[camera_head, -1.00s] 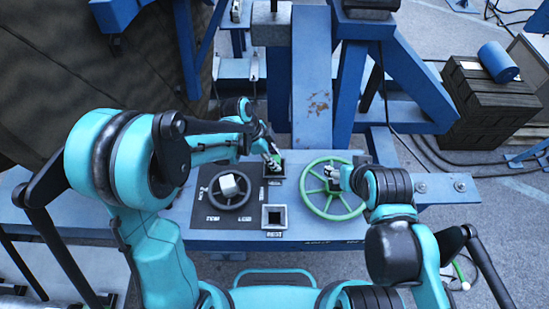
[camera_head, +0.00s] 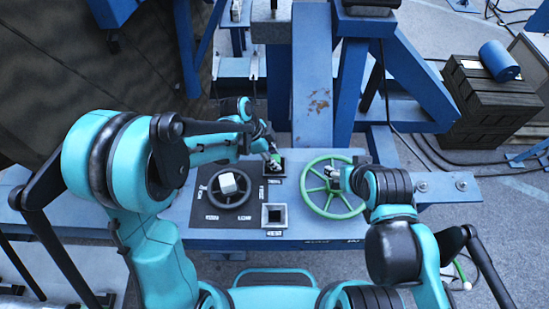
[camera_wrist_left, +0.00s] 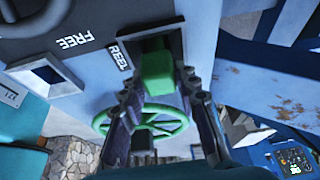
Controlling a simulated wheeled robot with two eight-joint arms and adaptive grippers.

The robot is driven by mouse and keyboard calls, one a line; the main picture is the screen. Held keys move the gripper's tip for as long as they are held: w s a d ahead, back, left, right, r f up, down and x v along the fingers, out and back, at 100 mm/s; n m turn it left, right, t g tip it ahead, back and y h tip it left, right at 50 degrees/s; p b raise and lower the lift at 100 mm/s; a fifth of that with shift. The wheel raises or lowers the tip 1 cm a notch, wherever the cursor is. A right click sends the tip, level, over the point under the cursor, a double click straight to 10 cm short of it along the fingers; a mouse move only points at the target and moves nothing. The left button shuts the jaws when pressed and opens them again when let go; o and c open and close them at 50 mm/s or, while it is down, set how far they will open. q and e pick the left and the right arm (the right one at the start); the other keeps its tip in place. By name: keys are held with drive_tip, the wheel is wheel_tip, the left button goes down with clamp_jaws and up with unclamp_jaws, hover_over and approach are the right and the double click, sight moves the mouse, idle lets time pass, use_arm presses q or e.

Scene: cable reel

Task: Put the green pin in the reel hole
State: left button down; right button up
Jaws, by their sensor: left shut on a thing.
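My left gripper (camera_head: 273,158) is at the upper square hole of the blue bench. In the left wrist view its two fingers (camera_wrist_left: 164,95) are shut on the green pin (camera_wrist_left: 157,72). The pin's blocky green end lies over the dark reel hole (camera_wrist_left: 179,45), beside the REEL label (camera_wrist_left: 120,56). I cannot tell whether the pin's lower part is in the hole. In the head view the reel hole (camera_head: 281,170) is partly hidden by the gripper. My right gripper (camera_head: 334,176) is at the green handwheel (camera_head: 318,206); its fingers are too small to read.
A second square hole (camera_head: 274,216) sits nearer me; it looks empty. A black handwheel (camera_head: 229,202) with a pale block on its hub is to the left. Blue frame beams (camera_head: 311,90) rise behind the bench. Dark crates (camera_head: 490,105) stand at the right.

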use_arm(q)
drive_tip(key=c, duration=1)
unclamp_jaws()
drive_tip(key=shift+c, duration=0.2)
drive_tip(key=v, duration=1.2)
